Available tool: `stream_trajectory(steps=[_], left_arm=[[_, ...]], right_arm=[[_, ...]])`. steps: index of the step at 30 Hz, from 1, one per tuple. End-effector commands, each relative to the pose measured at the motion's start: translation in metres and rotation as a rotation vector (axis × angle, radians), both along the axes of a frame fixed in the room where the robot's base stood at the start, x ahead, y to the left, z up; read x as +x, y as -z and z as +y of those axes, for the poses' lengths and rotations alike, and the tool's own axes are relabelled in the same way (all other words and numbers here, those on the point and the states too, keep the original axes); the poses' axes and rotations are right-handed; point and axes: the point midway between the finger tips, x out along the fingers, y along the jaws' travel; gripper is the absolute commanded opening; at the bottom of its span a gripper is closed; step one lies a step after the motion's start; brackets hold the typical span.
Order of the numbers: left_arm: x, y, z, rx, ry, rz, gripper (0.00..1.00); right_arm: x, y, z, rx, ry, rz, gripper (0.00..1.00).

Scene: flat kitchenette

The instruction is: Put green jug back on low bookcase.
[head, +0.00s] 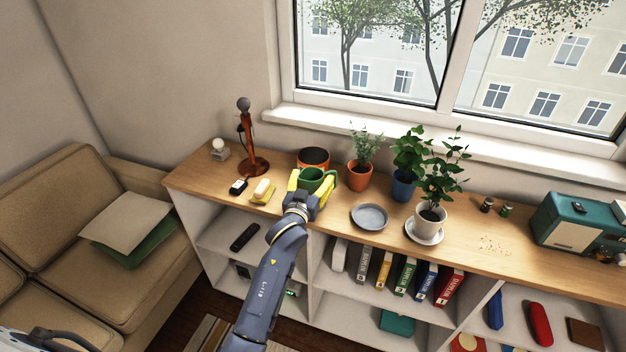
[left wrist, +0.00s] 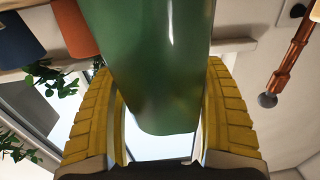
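The green jug (head: 316,179) is at the low bookcase's (head: 292,226) wooden top, left of its middle, in front of a wide orange pot. My left gripper (head: 314,192) has its yellow fingers on both sides of the jug. In the left wrist view the jug (left wrist: 155,75) fills the space between the fingers (left wrist: 160,95), which appear to touch its sides. I cannot tell whether the jug's base rests on the top or hangs just above it. My right gripper is not in view.
Near the jug stand a wide orange pot (head: 313,158), a potted plant (head: 359,175), a grey dish (head: 370,216) and a yellow sponge holder (head: 262,192). A white-potted plant (head: 430,219) and teal radio (head: 577,222) are right.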

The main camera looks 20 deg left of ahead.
Motion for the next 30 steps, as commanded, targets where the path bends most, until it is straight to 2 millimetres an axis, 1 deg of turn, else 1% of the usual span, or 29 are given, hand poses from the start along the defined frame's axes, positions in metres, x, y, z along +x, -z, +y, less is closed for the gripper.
stream_trajectory(steps=[1,3,4,14,17,19,27,30], left_arm=[[0.000,0.000,0.000,0.000,0.000,0.000,0.82],[0.000,0.000,0.000,0.000,0.000,0.000,0.90],[0.000,0.000,0.000,0.000,0.000,0.000,0.90],[-0.002,-0.003,0.000,0.000,0.000,0.001,0.90],[-0.013,-0.002,0.000,0.000,0.000,0.002,0.90],[-0.023,-0.002,0.000,-0.001,0.001,0.001,0.90],[-0.072,-0.002,0.000,0.000,0.000,0.001,0.90],[-0.088,-0.002,-0.001,0.000,0.000,0.001,0.90]], right_arm=[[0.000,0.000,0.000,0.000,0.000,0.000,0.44],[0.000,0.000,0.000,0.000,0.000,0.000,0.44],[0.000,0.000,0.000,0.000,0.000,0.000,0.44],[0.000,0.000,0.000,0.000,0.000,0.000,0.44],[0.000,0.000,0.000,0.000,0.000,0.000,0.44],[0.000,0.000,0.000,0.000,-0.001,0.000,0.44],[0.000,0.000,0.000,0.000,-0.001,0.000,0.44],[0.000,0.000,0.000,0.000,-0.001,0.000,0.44]])
